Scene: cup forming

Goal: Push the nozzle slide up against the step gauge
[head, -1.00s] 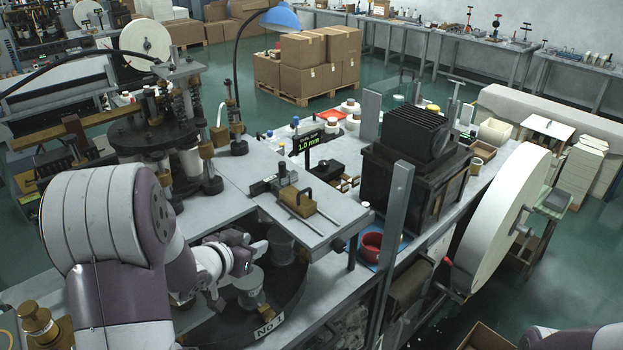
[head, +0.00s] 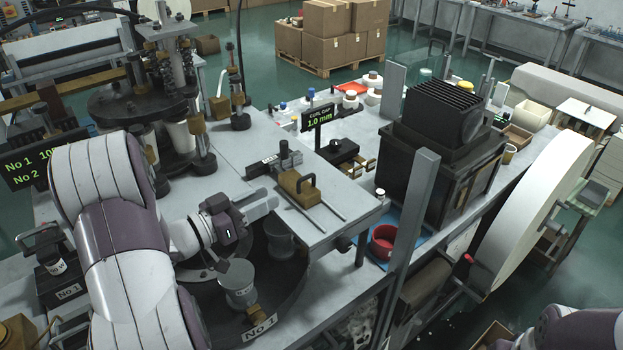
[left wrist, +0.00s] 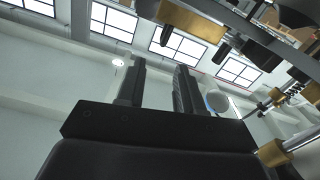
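The nozzle slide (head: 297,188) looks to be the brass block with a black handle, sitting on two thin rails on the grey plate. The step gauge (head: 275,163) looks to be the dark grey stepped piece just behind it; whether they touch is hard to tell. My left gripper (head: 268,202) is just left of the brass block, its fingers pointing right, apparently apart from it. In the left wrist view the two dark fingers (left wrist: 159,70) stand apart with nothing between them. My right gripper is out of view; only a part of my right arm shows at the bottom right.
A display reading 1.0 mm (head: 319,118) stands behind the plate. A black finned unit (head: 440,150) and upright grey post (head: 410,240) stand to the right. A round dark turntable (head: 285,305) with metal cups lies below my left gripper.

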